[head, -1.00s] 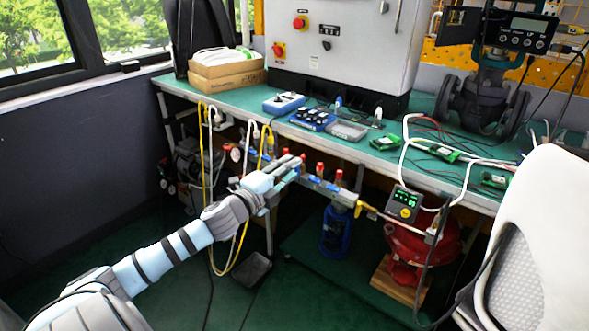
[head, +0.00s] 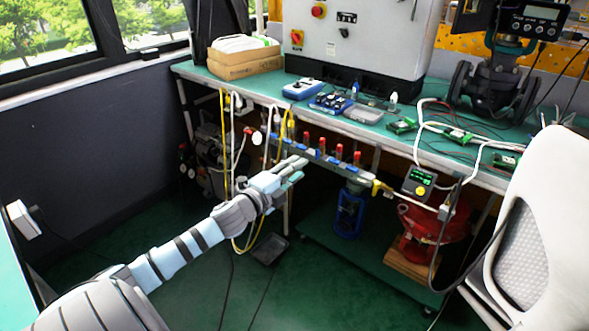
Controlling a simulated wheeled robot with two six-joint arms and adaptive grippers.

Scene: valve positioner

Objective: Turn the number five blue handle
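A valve manifold (head: 327,158) runs under the front edge of the bench, with several red caps (head: 339,152) on top and small blue handles (head: 310,153) along its bar. No number is readable on the handles, so I cannot tell which is number five. My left gripper (head: 300,170) reaches in from the lower left. Its fingertips show just below and in front of the left-middle part of the manifold. The fingers lie close together, and I cannot tell how wide they are apart or whether they touch anything. My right gripper is not in view.
The green bench (head: 210,79) overhangs the manifold. Yellow and white hoses (head: 226,150) hang left of it. A small display box (head: 418,183) and a red vessel (head: 430,246) stand right. A white chair (head: 540,215) fills the right side. The floor (head: 225,290) below is mostly open.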

